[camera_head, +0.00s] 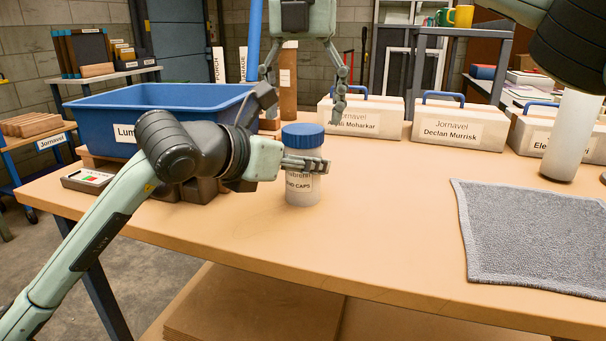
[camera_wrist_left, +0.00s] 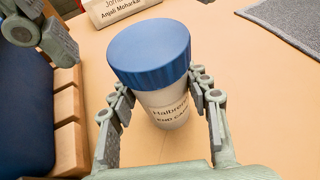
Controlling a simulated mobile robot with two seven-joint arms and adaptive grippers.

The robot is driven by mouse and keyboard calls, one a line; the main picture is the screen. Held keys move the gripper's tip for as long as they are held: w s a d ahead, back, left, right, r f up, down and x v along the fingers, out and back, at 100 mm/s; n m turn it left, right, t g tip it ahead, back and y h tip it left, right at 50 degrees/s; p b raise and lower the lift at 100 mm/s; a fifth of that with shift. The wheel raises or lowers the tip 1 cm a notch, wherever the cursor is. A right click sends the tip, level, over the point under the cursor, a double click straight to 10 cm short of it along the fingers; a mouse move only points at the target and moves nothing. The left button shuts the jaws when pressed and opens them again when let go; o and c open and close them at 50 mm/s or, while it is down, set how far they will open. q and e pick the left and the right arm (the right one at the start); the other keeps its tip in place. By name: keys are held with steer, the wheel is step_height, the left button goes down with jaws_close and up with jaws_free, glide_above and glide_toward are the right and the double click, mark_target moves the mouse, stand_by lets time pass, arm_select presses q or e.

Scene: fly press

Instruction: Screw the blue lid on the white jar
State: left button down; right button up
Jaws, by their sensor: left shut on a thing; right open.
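The white jar (camera_head: 303,190) stands upright on the wooden table, with a printed label on its side. The blue lid (camera_head: 303,136) sits on top of it; whether its thread has caught cannot be told. In the left wrist view the lid (camera_wrist_left: 150,52) covers the mouth of the jar (camera_wrist_left: 166,106). My left gripper (camera_head: 312,165) reaches in from the left and is shut on the jar's body below the lid, one finger on each side. My right gripper (camera_head: 303,104) hangs fingers down above and just behind the lid, open and empty.
A blue bin (camera_head: 160,97) stands left behind my left arm. White boxes with blue handles, one labelled Declan Murrisk (camera_head: 458,131), line the back. A white cylinder (camera_head: 570,140) stands at right behind a grey mat (camera_head: 535,235).

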steer(key=shift+r, duration=1.05)
steer(key=n, duration=0.2)
steer(key=r+n, duration=0.1)
steer(key=n, duration=0.1)
steer(key=shift+n, duration=0.3)
steer(key=n, duration=0.4)
steer(key=shift+r+n, duration=0.4)
steer(key=n, duration=0.4)
steer(key=shift+r, duration=0.4)
steer(key=n, duration=0.2)
steer(key=r+n, duration=0.1)
steer(key=n, duration=0.1)
steer(key=shift+f, duration=0.1)
